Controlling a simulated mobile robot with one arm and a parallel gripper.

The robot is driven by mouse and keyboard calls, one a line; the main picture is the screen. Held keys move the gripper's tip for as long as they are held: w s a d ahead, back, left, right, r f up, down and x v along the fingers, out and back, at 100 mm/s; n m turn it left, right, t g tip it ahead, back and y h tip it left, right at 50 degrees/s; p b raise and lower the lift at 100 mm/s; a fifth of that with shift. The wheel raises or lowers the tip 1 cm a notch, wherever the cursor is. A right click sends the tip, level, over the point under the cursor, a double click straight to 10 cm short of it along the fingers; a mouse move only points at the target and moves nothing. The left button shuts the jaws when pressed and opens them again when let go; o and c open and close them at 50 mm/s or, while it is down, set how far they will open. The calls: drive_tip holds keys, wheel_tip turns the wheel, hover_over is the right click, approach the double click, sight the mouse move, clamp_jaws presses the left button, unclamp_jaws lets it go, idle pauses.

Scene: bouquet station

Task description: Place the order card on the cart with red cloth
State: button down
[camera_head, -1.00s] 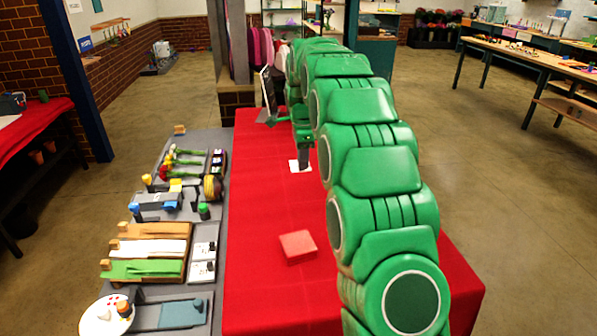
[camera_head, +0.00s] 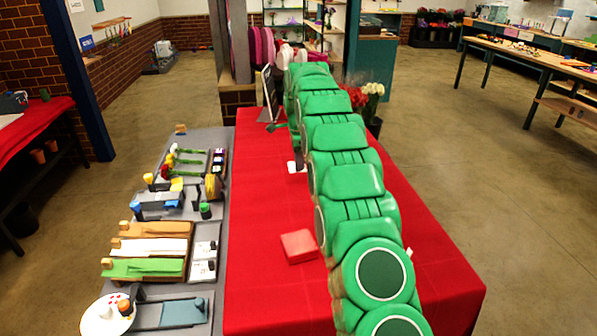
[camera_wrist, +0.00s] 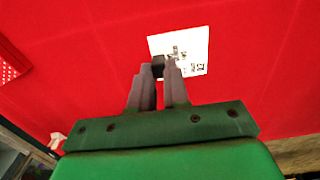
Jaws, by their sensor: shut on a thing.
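In the wrist view my gripper (camera_wrist: 159,72) is shut on a small black knob on the order card (camera_wrist: 182,49). The card is white with dark printing and lies flat over red cloth; I cannot tell whether it touches it. In the head view a white edge of the card (camera_head: 292,167) shows beside my green arm, over the cart with red cloth (camera_head: 262,205). My arm hides most of the gripper and card there.
A red block (camera_head: 298,246) lies on the cloth near my arm. A dark-framed panel (camera_head: 268,95) stands at the cart's far end, with red and white flowers (camera_head: 372,92) beyond. A grey worktable (camera_head: 172,220) with trays, flowers and other cards adjoins at left.

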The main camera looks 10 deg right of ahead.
drive_tip(key=shift+w+f, duration=0.65)
drive_tip(key=shift+f, duration=0.15)
drive_tip(key=shift+f, duration=0.1)
drive_tip(key=shift+w+f, duration=0.35)
drive_tip(key=shift+f, duration=1.45)
drive_tip(key=shift+f, duration=0.1)
drive_tip(key=c, duration=1.1)
unclamp_jaws()
